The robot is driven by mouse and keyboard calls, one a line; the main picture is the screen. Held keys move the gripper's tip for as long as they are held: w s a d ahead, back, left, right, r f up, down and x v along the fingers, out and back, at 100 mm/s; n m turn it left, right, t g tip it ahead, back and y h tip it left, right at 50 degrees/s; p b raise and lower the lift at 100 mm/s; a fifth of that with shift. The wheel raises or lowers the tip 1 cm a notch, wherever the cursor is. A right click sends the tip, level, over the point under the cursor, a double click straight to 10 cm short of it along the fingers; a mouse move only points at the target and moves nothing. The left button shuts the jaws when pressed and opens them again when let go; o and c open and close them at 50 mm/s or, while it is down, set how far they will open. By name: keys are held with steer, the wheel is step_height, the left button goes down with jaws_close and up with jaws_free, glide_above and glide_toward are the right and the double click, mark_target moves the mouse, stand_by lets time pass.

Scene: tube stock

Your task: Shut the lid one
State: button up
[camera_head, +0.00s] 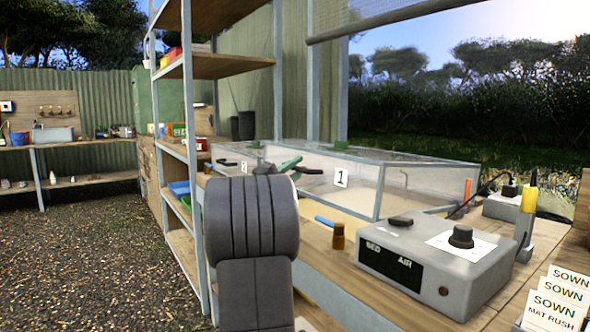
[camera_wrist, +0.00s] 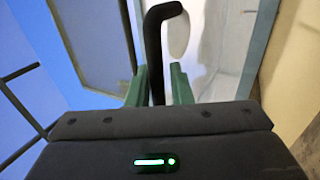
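The clear-walled bed box (camera_head: 345,200) marked 1 stands on the bench, with a clear, grey-framed lid (camera_head: 410,157) over it that looks about level. Whether the lid is fully down I cannot tell. A dark handle (camera_head: 310,171) sticks out at its near left side. In the wrist view a black hooked handle (camera_wrist: 155,45) rises between the green fingers of my gripper (camera_wrist: 158,85). A narrow gap seems to show at the right finger, so my gripper looks open around the handle. In the head view my gripper (camera_head: 287,166) is at the handle, partly hidden by my arm.
A grey control box (camera_head: 435,262) with a black knob stands on the bench to the right of the arm. Sown labels (camera_head: 555,300) stand at the near right. A shelf rack (camera_head: 195,150) rises on the left. The gravel floor at left is clear.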

steer(key=p+v, duration=0.2)
steer(key=v, duration=1.2)
